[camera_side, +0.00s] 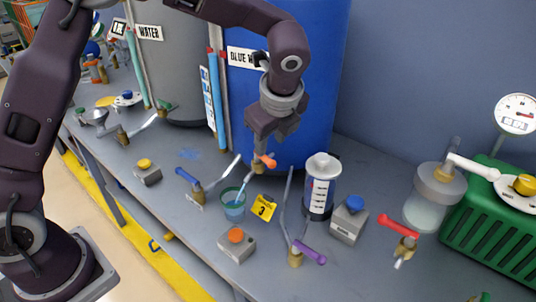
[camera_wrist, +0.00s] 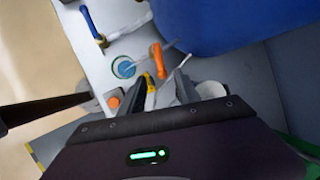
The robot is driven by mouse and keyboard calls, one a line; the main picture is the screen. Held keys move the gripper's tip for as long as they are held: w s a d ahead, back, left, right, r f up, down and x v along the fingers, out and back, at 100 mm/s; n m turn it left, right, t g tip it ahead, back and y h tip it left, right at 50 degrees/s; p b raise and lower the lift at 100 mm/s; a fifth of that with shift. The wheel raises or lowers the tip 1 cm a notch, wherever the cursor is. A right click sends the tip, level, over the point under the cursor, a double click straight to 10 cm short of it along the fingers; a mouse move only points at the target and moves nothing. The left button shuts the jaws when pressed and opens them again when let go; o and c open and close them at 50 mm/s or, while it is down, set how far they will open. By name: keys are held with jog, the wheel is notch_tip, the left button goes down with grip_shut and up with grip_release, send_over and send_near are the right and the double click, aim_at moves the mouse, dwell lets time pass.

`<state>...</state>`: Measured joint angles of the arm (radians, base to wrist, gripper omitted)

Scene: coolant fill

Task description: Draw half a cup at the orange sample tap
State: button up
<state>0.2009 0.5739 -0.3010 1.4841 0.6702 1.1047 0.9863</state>
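The orange sample tap (camera_side: 265,160) stands on the bench in front of the blue drum. Its orange handle (camera_wrist: 157,60) also shows in the wrist view. A clear cup with a green rim (camera_side: 232,207) sits to its lower left and holds some blue liquid. The cup shows from above in the wrist view (camera_wrist: 123,67). A thin pale blue streak runs between the tap and the cup; it looks like a stream. My gripper (camera_side: 266,138) is just above the orange handle, pointing down.
The blue-handled tap (camera_side: 188,177) is left of the cup. An orange-button box (camera_side: 236,244) and yellow tag 3 (camera_side: 264,207) are close by. The purple-handled tap (camera_side: 308,252), white-capped cylinder (camera_side: 321,187) and blue-button box (camera_side: 349,221) stand to the right.

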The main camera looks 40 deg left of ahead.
aim_at(268, 158)
jog(key=x, duration=0.7)
jog(key=shift+w+f, duration=0.1)
jog(key=shift+d, duration=0.1)
grip_shut()
